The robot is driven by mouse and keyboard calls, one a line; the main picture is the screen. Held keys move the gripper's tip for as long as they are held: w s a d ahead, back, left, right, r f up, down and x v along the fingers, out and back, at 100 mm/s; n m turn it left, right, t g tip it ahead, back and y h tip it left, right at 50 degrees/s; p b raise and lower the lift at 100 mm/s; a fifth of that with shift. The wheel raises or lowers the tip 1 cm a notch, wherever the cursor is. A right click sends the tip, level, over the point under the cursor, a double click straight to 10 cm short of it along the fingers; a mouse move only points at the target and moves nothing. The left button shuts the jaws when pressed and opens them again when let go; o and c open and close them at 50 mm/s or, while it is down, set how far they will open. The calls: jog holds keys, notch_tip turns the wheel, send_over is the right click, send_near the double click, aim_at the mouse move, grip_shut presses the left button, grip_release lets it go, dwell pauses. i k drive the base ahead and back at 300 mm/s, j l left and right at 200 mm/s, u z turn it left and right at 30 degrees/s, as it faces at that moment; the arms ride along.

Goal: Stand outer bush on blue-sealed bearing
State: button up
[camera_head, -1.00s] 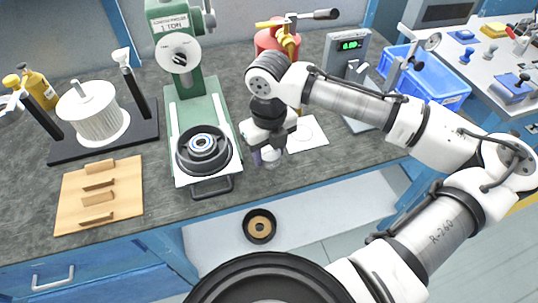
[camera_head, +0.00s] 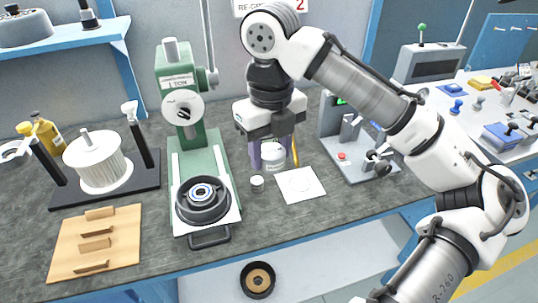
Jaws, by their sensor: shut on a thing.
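The blue-sealed bearing (camera_head: 203,191) sits face up in a dark round housing (camera_head: 194,214) on the bed of the green press. A blue ring shows around its pale centre. My gripper (camera_head: 273,158) is above the bench, right of the press and clear of the bearing. It is shut on a pale, silvery cylinder, the outer bush (camera_head: 273,160), held between its purple-sided fingers. The bush looks upright. The fingers hide part of its sides.
The green press (camera_head: 181,103) stands left of my gripper. A small pale cylinder (camera_head: 257,184) stands below my gripper, beside a white sheet (camera_head: 300,186). A wooden rack (camera_head: 70,255) lies front left. A grey gauge stand (camera_head: 352,165) is at right.

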aim_at(201, 191)
jog(key=k+l, duration=0.2)
jog(key=k, duration=0.25)
jog(key=k+l, duration=0.2)
jog(key=k, duration=0.2)
